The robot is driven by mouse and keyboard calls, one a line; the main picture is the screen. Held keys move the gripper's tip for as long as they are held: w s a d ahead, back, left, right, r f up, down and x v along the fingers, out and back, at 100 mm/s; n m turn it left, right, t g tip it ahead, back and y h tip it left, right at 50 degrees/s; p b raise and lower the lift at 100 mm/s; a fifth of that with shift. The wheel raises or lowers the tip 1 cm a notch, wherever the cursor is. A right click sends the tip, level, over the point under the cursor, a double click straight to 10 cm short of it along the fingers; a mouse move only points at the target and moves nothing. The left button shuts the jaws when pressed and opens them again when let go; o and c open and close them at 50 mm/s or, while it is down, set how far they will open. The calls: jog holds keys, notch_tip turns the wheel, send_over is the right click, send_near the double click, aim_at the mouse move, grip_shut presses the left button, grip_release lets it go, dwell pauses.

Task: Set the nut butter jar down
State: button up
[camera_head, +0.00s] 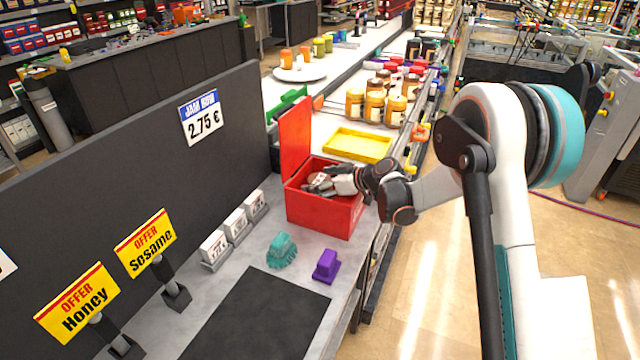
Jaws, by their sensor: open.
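My gripper (322,184) reaches from the right into the open red box (322,215), whose lid (296,138) stands up at its left. The jaws are open. A small rounded whitish and brown shape shows at the fingers inside the box; it may be a jar, but it is too small and too covered to tell. Several jars with orange-brown contents (375,106) stand in a group on the counter behind the box. I cannot tell which of them, if any, is the nut butter jar.
An empty-looking yellow tray (357,146) lies behind the red box. A teal object (282,251) and a purple block (326,266) lie in front, near a dark mat (262,318). Price tags and a dark partition (130,165) line the left. A white plate (300,73) is farther back.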

jog(key=shift+r, duration=0.1)
jog(key=shift+s+d+r, duration=0.1)
jog(key=shift+d+r, duration=0.1)
jog(key=s+d+r+m+h+p, duration=0.1)
jog(key=s+d+r+m+h, duration=0.15)
jog(key=s+d+r, duration=0.65)
jog(key=s+d+r+m+h+p, duration=0.25)
jog(key=s+d+r, duration=0.45)
jog(key=s, duration=0.4)
jog(key=s+d+m+h, duration=0.2)
jog(key=s+d, duration=0.3)
jog(key=s, duration=0.6)
jog(key=s+d+r+m+t+h, duration=0.1)
jog(key=s+d+m+h, duration=0.2)
jog(key=s, duration=0.8)
jog(key=shift+s+d+r+m+b, duration=0.2)
jog(key=shift+d+m+b, duration=0.15)
jog(key=shift+d+m, duration=0.55)
jog(key=shift+f, duration=0.1)
